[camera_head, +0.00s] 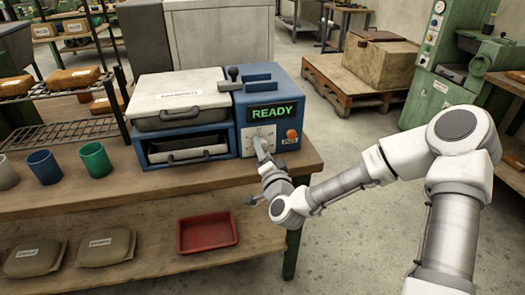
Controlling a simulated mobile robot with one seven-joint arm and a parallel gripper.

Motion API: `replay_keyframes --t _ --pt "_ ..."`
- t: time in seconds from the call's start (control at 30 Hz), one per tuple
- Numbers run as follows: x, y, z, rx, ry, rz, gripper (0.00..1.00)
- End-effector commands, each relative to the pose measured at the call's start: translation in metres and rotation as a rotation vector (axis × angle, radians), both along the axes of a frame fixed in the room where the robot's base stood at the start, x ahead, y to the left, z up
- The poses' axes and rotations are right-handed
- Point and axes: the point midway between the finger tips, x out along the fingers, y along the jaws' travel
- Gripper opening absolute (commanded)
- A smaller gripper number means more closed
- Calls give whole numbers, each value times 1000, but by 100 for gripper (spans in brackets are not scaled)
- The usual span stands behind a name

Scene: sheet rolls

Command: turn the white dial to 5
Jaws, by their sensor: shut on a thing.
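The blue machine (222,110) stands on the wooden bench, with a lit READY display (271,112) on its front right. Below the display is a pale square scale plate (251,133) with small marks, too small to read. My gripper (261,146) reaches in from the right and is shut on the white dial in front of this plate. The gripper's fingers and wrist hide most of the dial, so its pointer and setting cannot be read.
An orange knob (292,134) sits right of the dial. A white-lidded tray (180,96) and a drawer (187,150) are left of it. Cups, including a green one (95,159), stand at the bench's left. A red tray (207,235) lies on the lower shelf.

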Motion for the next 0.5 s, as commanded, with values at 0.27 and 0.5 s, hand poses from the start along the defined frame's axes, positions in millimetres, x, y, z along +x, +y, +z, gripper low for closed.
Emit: replay_keyframes --t 0.27,0.5 --pt "0 0 0 151 45 0 0" --pt "0 0 0 211 62 0 0"
